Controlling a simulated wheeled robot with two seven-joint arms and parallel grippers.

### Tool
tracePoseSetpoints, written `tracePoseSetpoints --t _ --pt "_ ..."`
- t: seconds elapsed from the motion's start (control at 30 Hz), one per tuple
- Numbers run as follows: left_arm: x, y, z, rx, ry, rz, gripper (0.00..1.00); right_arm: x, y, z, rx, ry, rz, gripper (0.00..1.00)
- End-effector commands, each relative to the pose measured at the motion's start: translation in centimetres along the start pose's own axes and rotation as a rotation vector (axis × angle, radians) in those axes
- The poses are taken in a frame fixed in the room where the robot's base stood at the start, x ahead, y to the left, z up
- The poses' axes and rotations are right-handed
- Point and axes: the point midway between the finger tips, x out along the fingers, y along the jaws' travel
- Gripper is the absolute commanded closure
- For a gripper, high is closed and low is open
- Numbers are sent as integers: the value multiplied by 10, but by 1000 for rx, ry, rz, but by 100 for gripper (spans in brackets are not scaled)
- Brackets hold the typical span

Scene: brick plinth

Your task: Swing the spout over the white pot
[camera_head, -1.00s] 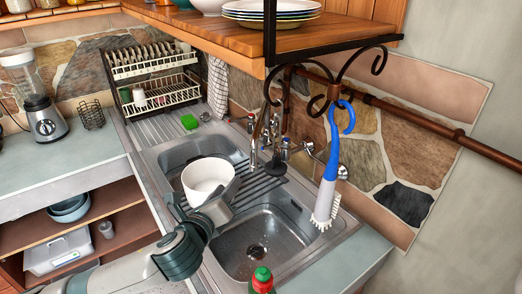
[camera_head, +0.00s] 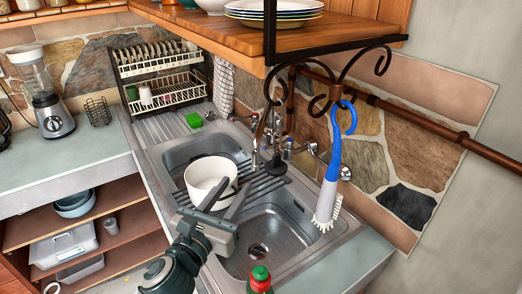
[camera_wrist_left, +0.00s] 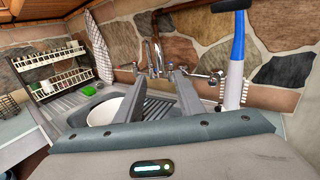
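The white pot (camera_head: 203,178) sits at the sink, between the left basin and the ribbed strip. It also shows in the left wrist view (camera_wrist_left: 103,112), partly behind a finger. The metal spout (camera_head: 256,137) stands at the back of the sink, right of the pot in the head view; the tap area (camera_wrist_left: 154,58) shows beyond my fingers in the left wrist view. My left gripper (camera_head: 237,189) is open and empty, its fingers just right of the pot and short of the tap, pointing towards the back. In the head view, one finger overlaps the pot's edge; contact is unclear. My right gripper is out of view.
A blue-handled brush (camera_head: 328,185) hangs from the shelf bracket, right of the tap. A red bottle with a green cap (camera_head: 260,279) stands at the front edge. A dish rack (camera_head: 165,92) and green sponge (camera_head: 194,120) are behind left. The right basin (camera_head: 262,240) is empty.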

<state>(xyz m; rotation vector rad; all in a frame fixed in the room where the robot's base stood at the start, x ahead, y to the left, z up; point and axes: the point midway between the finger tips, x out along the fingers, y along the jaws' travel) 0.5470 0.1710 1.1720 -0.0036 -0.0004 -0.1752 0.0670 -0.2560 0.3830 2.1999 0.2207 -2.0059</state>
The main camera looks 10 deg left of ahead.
Motion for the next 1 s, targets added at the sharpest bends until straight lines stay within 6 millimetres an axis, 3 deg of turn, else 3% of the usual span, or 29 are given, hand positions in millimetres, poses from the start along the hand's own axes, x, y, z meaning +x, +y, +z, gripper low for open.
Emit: tracePoseSetpoints --t 0.57,0.73,1.0 --pt "28 0 -5 -1 -4 0 65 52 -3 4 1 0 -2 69" --pt "59 0 -3 -2 -2 1 65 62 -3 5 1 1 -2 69" --pt "108 1 2 -1 1 3 65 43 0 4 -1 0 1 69"
